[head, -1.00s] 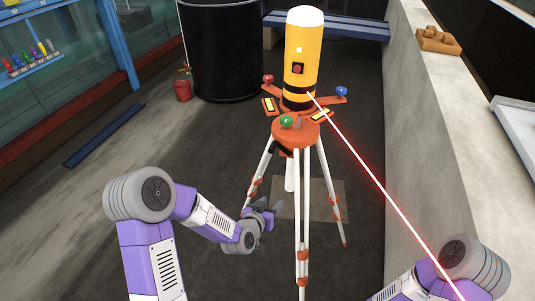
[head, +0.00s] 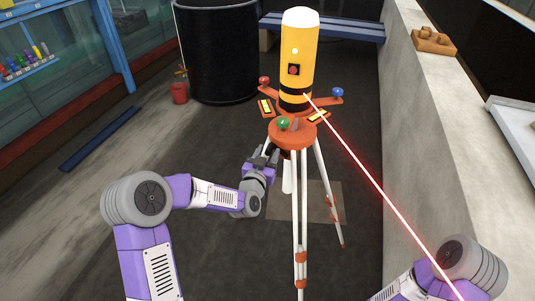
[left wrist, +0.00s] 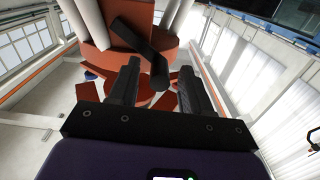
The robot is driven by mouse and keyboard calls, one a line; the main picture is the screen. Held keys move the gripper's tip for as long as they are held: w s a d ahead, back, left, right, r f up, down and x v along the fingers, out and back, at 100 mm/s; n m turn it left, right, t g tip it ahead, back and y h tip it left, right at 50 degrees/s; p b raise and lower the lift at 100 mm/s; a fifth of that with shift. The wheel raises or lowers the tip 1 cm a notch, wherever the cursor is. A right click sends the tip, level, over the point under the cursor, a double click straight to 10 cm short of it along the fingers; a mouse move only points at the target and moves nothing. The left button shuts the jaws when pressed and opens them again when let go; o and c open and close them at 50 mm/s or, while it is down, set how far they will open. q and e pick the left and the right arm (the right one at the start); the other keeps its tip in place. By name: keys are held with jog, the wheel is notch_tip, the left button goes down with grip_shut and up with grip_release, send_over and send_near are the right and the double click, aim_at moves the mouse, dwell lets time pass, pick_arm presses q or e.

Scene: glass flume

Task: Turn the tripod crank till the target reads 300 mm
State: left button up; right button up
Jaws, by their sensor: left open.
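The tripod (head: 292,136) stands upright with an orange head and white legs, carrying a yellow laser instrument (head: 297,55) with a red beam running to lower right. In the left wrist view, the black crank (left wrist: 140,38) projects from under the orange head, its rounded end between my finger lines. My left gripper (head: 264,154) is open beside the tripod, just below its head on the left; it also shows in the left wrist view (left wrist: 160,75). I cannot tell whether the fingers touch the crank. The target and its reading are not visible. My right gripper is out of view.
A concrete wall (head: 420,130) runs along the right. A blue bar (head: 100,138) lies on the floor at left. Floor between it and the tripod is clear.

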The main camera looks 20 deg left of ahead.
pick_arm(q)
grip_shut()
dwell(0.4)
